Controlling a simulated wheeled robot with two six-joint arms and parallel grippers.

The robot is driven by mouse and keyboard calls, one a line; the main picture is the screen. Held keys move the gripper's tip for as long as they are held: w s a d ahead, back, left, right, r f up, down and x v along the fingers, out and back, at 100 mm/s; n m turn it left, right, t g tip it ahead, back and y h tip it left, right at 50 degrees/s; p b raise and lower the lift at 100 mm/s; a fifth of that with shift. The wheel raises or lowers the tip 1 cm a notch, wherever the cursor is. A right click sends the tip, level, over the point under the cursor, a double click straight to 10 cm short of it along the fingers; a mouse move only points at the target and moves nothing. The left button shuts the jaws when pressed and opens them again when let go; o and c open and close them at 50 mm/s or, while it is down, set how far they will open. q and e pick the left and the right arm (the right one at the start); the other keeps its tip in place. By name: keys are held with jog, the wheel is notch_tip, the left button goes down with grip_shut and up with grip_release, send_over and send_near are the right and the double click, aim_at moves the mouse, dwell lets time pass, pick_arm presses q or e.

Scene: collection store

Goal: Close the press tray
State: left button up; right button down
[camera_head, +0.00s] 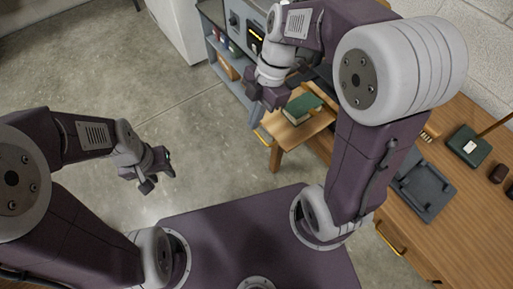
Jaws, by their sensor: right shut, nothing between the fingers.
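A wooden surface (288,133) with a green book (302,108) on it stands out in front of the grey unit. It looks like the press tray, but I cannot tell for sure. A yellow bar handle (263,136) shows at its left front corner. My right arm hides much of what lies behind. My left gripper (157,181) hangs over bare floor at left, and its finger gap is unclear.
A wooden bench (405,250) runs along the right, with a dark grey tray (420,188), a green box (468,146) and small dark items. A grey shelf unit (228,72) and a white cabinet (178,25) stand at the back. Concrete floor (90,75) is clear at left.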

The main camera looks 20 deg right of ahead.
pick_arm(q)
jog(key=shift+f, duration=0.15)
pick_arm(e)
jog(key=shift+f, duration=0.2)
